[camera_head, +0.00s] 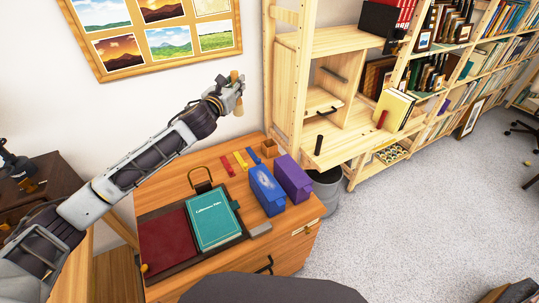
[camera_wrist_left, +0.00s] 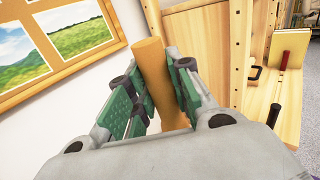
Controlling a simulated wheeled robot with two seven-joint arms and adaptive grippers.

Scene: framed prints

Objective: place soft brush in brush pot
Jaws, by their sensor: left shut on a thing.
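My left gripper (camera_head: 232,93) is raised above the back of the desk, in front of the wall. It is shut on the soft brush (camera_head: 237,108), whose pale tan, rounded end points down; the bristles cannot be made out. In the left wrist view a thick tan handle of the brush (camera_wrist_left: 153,65) stands slightly tilted between the green finger pads of the gripper (camera_wrist_left: 155,95). A small open wooden box, which looks like the brush pot (camera_head: 269,149), stands on the desk's back right corner, below and right of the gripper. My right gripper is not in view.
The desk (camera_head: 172,200) holds a teal book (camera_head: 213,219), a dark red folder (camera_head: 173,241), blue (camera_head: 267,190) and purple (camera_head: 294,178) boxes, and small red and yellow items. A wooden shelf (camera_head: 297,90) rises right of the pot. A picture board (camera_head: 155,74) hangs behind.

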